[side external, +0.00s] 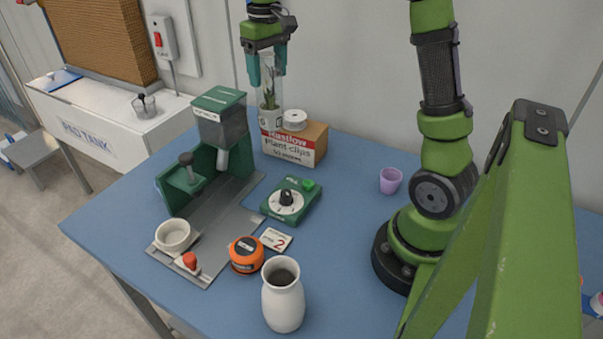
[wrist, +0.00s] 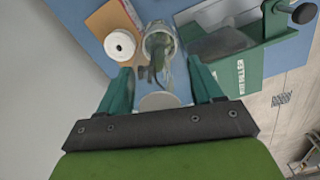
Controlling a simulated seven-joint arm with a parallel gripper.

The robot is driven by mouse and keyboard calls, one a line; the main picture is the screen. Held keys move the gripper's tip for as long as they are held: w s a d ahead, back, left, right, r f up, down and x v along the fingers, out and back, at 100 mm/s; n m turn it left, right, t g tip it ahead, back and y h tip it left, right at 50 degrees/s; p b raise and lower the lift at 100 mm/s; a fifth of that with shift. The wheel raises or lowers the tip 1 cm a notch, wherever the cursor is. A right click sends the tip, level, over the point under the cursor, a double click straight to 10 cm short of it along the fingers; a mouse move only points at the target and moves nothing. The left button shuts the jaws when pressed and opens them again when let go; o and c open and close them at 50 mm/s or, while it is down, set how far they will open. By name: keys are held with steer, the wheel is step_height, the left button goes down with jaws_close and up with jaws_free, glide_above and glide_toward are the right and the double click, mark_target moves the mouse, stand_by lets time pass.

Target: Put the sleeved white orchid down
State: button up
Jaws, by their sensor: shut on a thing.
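The sleeved white orchid (side external: 268,101) is upright in a clear sleeve, with green leaves and a pale pot at its lower end. My gripper (side external: 267,80) is shut on the upper part of the sleeve from above. In the wrist view the orchid (wrist: 157,43) lies between the two teal fingers of my gripper (wrist: 159,70), with a pale round shape near the palm. The pot shows at the back left edge of the Plant clips box (side external: 290,148). I cannot tell whether its base touches anything.
A white tape roll (side external: 294,120) sits on the box, close to the orchid. The green pot filler (side external: 215,145) stands left of it. A dial timer (side external: 290,200), a purple cup (side external: 390,180) and a white vase (side external: 283,297) are on the blue table (side external: 345,215). Bare table lies around the cup.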

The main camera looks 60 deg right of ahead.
steer(key=w+d+f+m, duration=0.1)
steer(key=w+d+m, duration=0.1)
steer(key=w, duration=0.5)
steer(key=w+d+f+m, duration=0.1)
steer(key=w+d+m, duration=0.15)
steer(key=w, duration=0.35)
steer(key=w+a+f, duration=0.1)
steer(key=w+f, duration=0.2)
steer(key=f, duration=0.7)
steer(key=shift+w+a, duration=0.3)
steer(key=shift+w, duration=0.05)
steer(key=shift+f, duration=0.5)
steer(key=o, duration=1.6)
steer(key=shift+f, duration=0.1)
